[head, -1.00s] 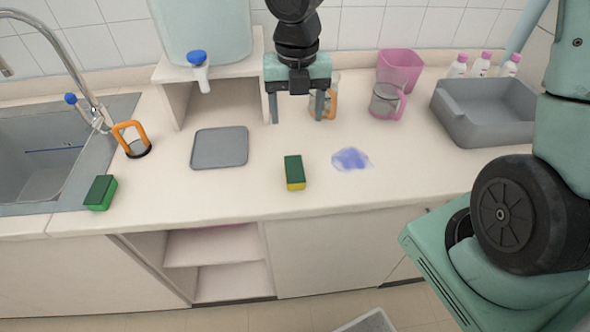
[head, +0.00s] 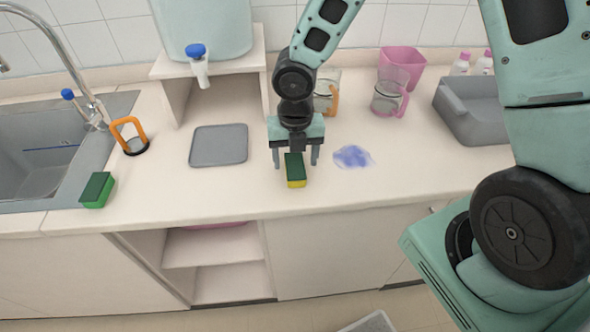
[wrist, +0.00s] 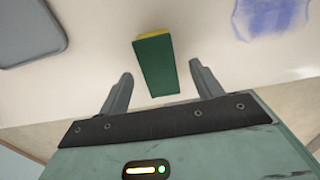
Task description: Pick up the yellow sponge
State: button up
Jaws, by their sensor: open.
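The yellow sponge (head: 296,180) has a dark green top and lies on the counter in the middle of the head view. In the wrist view the sponge (wrist: 156,66) shows its green face, with a yellow strip at its far end. My gripper (head: 296,165) is open, with one finger on each side of the sponge as seen from the head. In the wrist view my gripper (wrist: 158,80) has its fingertips spread wider than the sponge, with clear gaps on both sides. Nothing is between the fingers in a grip. Its exact height above the counter is hard to tell.
A green sponge (head: 97,190) lies by the sink (head: 40,160). A grey tray (head: 219,145) is left of my gripper and a blue stain (head: 352,156) is right. Mugs, a pink container (head: 402,66) and a grey bin (head: 470,112) stand behind. The counter's front edge is close.

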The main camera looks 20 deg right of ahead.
aim_at(295, 165)
jog(key=shift+f, duration=1.45)
jog(key=c, duration=1.1)
notch_tip(295, 165, up, 10)
jog(key=shift+r+p, duration=0.1)
jog(key=shift+p, duration=0.6)
jog(key=shift+o, duration=0.6)
